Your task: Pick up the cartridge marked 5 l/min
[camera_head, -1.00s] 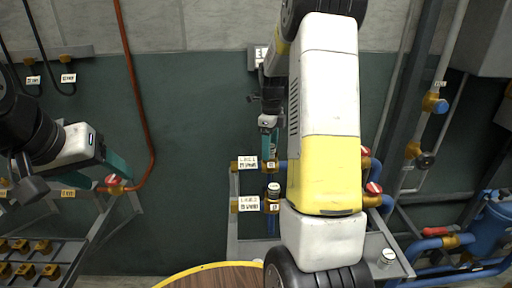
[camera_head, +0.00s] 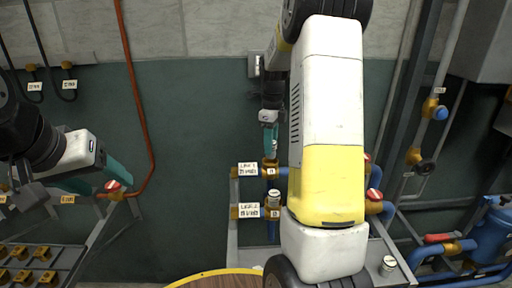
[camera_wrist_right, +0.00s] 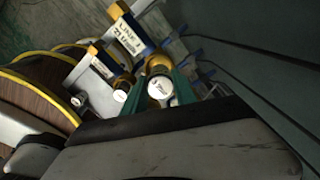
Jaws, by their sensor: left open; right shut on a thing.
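My right gripper (camera_head: 271,145) hangs in front of the wall, above the upper holder marked A (camera_head: 270,171). Its teal fingers are shut on a cartridge, whose round white cap shows between them in the right wrist view (camera_wrist_right: 160,88). The print on that cap is too small to read. Another white-capped cartridge (camera_head: 274,195) stands upright in the lower holder marked B. A third white-capped cartridge (camera_head: 388,265) stands on the grey stand at right. I cannot read their flow marks. My left gripper (camera_head: 99,189) is open and empty at the left, beside a red-handled valve.
Label plates (camera_head: 247,170) sit left of the two holders. A wooden round top with a yellow rim (camera_head: 215,275) is at the bottom. A rack of brass sockets (camera_head: 30,270) is at lower left. Blue pipes (camera_head: 430,250) and a blue tank (camera_head: 492,235) stand at right.

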